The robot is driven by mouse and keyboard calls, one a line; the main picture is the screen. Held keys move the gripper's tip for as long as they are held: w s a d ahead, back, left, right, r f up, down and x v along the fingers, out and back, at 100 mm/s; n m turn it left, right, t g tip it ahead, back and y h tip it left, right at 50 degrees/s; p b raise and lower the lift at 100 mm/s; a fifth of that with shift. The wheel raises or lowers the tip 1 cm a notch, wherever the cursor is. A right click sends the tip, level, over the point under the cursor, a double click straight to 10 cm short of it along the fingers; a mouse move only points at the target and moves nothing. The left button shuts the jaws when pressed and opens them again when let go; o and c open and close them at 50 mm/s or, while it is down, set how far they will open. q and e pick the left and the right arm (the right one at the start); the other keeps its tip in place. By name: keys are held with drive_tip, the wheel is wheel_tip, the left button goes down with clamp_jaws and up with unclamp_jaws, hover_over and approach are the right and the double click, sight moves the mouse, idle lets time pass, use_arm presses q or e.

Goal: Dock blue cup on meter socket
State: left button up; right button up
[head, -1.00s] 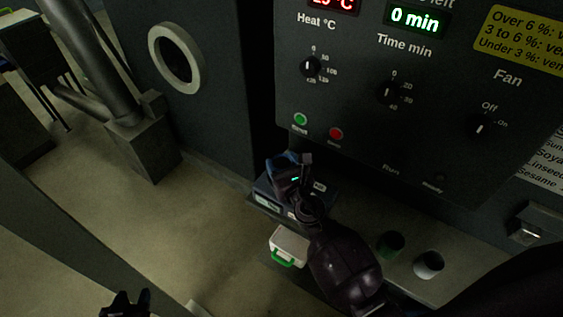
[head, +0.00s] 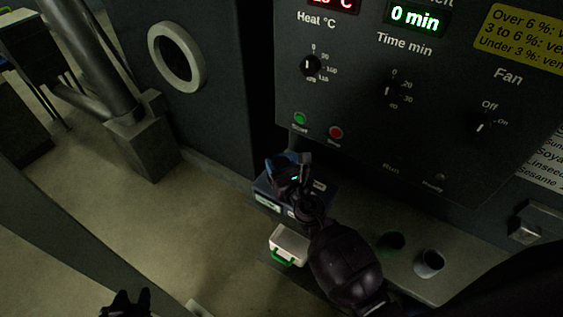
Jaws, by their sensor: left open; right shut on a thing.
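The blue cup (head: 278,161) is in my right gripper (head: 292,166), only a dark blue edge of it showing past the fingers. My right gripper is shut on it, over the dark meter box (head: 264,192) on the ledge below the panel. The meter's socket is hidden behind the gripper, so I cannot tell whether the cup touches it. My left gripper (head: 126,301) is open and empty at the bottom left edge, far from the meter.
A white box with a green handle (head: 289,245) stands in front of the meter. A green cup (head: 391,243) and a white cup (head: 429,262) are on the ledge to the right. The control panel (head: 350,110) rises close behind; the floor at left is clear.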

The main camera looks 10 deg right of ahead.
drive_tip(key=shift+f+b, duration=0.5)
drive_tip(key=shift+f, duration=0.05)
drive_tip(key=o, duration=0.7)
drive_tip(key=shift+s, duration=0.1)
drive_tip(key=shift+s+d, duration=0.2)
drive_tip(key=shift+s, duration=0.65)
drive_tip(key=shift+s+d, duration=0.15)
drive_tip(key=shift+s, duration=0.75)
drive_tip(key=shift+s+d, duration=0.2)
drive_tip(key=shift+s, duration=0.65)
drive_tip(key=shift+s+d, duration=0.15)
drive_tip(key=shift+s, duration=0.75)
drive_tip(key=shift+s+d, duration=0.2)
drive_tip(key=shift+s, duration=0.7)
drive_tip(key=shift+s+d, duration=0.15)
drive_tip(key=shift+s, duration=0.75)
drive_tip(key=shift+s, duration=0.1)
